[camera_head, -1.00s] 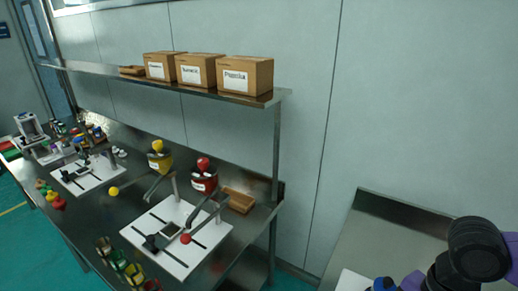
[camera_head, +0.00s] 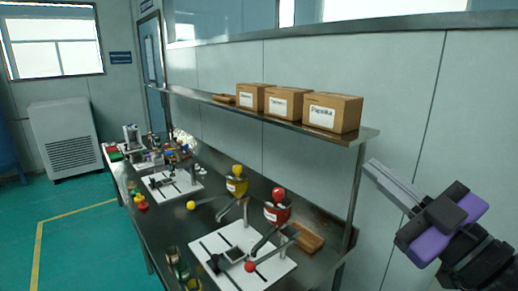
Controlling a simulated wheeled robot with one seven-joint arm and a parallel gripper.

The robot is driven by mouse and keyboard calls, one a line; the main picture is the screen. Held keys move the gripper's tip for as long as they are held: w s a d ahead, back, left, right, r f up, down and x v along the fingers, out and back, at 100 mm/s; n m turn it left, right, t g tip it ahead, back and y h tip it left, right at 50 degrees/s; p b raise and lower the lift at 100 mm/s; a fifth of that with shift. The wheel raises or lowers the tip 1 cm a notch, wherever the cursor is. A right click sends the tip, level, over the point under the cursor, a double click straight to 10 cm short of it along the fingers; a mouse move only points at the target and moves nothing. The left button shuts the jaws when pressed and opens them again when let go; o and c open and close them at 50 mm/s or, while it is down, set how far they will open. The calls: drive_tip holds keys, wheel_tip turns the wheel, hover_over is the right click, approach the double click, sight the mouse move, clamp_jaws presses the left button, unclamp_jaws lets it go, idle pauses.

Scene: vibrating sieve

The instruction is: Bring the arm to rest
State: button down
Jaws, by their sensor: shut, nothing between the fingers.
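My arm comes in from the lower right of the head view, with a black and purple wrist (camera_head: 445,222). My gripper (camera_head: 372,168) points up and to the left, its long grey fingers together and empty. It appears in front of the pale wall, to the right of the shelf's right end. In the picture it is apart from the shelf and the bench, though its distance from them is hard to judge.
A metal bench (camera_head: 215,205) carries white boards (camera_head: 243,240), a red container (camera_head: 277,208) and a yellow container (camera_head: 237,183). A shelf (camera_head: 365,134) above holds cardboard boxes (camera_head: 332,112). Green floor (camera_head: 85,240) is free at left.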

drive_tip(key=s+d+m+t+h+b, duration=0.1)
drive_tip(key=s+d+m+t+h, duration=0.55)
drive_tip(key=m+h, duration=0.6)
wheel_tip(320, 180, down, 7)
drive_tip(key=s+m+g+h, duration=0.2)
drive_tip(key=s+m+h, duration=0.1)
drive_tip(key=m+h, duration=0.3)
drive_tip(key=s+a+f+n+g+y+b, duration=0.1)
drive_tip(key=s+a+f+n+g+y, duration=0.1)
drive_tip(key=s+f, duration=0.7)
drive_tip(key=s+a+f+n+g+y+b, duration=0.1)
drive_tip(key=s+a+f+n+g+y, duration=0.1)
drive_tip(key=s+f, duration=0.7)
drive_tip(key=s+a+f+n+g+y+b, duration=0.1)
drive_tip(key=s+f+g+y, duration=0.3)
drive_tip(key=s+f, duration=0.5)
wheel_tip(320, 180, down, 4)
drive_tip(key=shift+a+f+n+g+y+b, duration=0.15)
drive_tip(key=shift+a+n+g+y+b, duration=0.2)
drive_tip(key=shift+a+n, duration=0.4)
drive_tip(key=shift+d, duration=0.1)
